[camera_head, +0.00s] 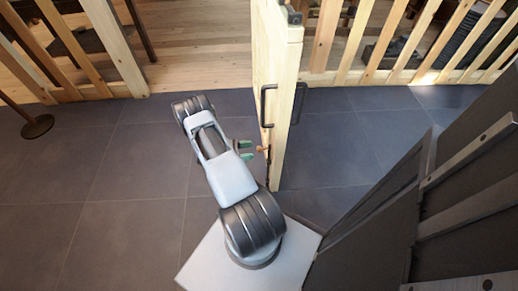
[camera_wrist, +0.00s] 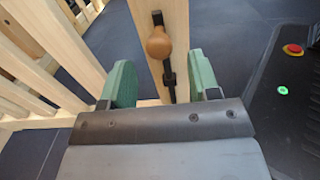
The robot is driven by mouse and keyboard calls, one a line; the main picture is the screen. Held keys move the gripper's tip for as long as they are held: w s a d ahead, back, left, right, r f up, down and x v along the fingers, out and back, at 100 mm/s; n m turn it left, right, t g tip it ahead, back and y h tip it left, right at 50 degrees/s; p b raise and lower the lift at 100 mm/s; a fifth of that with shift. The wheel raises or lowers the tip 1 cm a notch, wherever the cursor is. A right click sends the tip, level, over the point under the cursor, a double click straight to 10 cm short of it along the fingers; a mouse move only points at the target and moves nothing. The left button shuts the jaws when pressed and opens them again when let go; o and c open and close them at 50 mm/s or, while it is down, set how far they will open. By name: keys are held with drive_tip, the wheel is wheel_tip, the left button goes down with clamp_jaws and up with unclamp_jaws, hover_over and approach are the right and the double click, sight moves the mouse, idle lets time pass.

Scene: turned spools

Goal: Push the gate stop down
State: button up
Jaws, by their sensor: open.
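The gate (camera_head: 288,95) is pale wood and stands open, swung out from the fence line. The gate stop is a black metal fitting with a round tan wooden knob (camera_wrist: 158,44), low on the gate; in the head view the knob is a small tan spot (camera_head: 259,148). My gripper (camera_head: 246,150) has green fingers and is open beside the gate stop. In the wrist view my gripper (camera_wrist: 161,78) has one finger on each side of the fitting, with the knob beyond the gap. I cannot tell whether a finger touches it. The stop's lower end is hidden behind my gripper.
Black pull handles (camera_head: 264,105) sit on the gate above the stop. A slatted wooden fence (camera_head: 375,50) runs along the back. A dark panelled body with metal strips (camera_head: 470,215) fills the right.

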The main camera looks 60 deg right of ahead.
drive_tip(key=v, duration=0.7)
idle(0.5)
drive_tip(key=w+a+r+m+t+y+p, duration=0.1)
drive_tip(key=a+r+m+t+y+p, duration=0.3)
drive_tip(key=r, duration=0.7)
drive_tip(key=w+a+r+n+p, duration=0.1)
drive_tip(key=w+a+r+p, duration=0.15)
drive_tip(key=r+p, duration=0.6)
drive_tip(key=a+r+m+t+y+p, duration=0.2)
drive_tip(key=a+r+t, duration=0.15)
drive_tip(key=r, duration=1.05)
drive_tip(key=s+a+r+m+t+y+p, duration=0.1)
drive_tip(key=a+r+t+p, duration=0.4)
drive_tip(key=r, duration=0.8)
drive_tip(key=s+a+r+m+t+y+p, duration=0.1)
drive_tip(key=s+a+r+t+y+p, duration=0.3)
drive_tip(key=a+r+p, duration=0.5)
wheel_tip(320, 180, up, 5)
drive_tip(key=shift+s+a+f+m+t+p, duration=0.25)
drive_tip(key=shift+s+a+m+t+p, duration=0.1)
drive_tip(key=shift+s+a, duration=0.45)
drive_tip(key=shift+s+a+r+y, duration=0.2)
drive_tip(key=shift+a+r+y, duration=0.1)
drive_tip(key=shift+r, duration=0.05)
drive_tip(key=shift+c, duration=0.2)
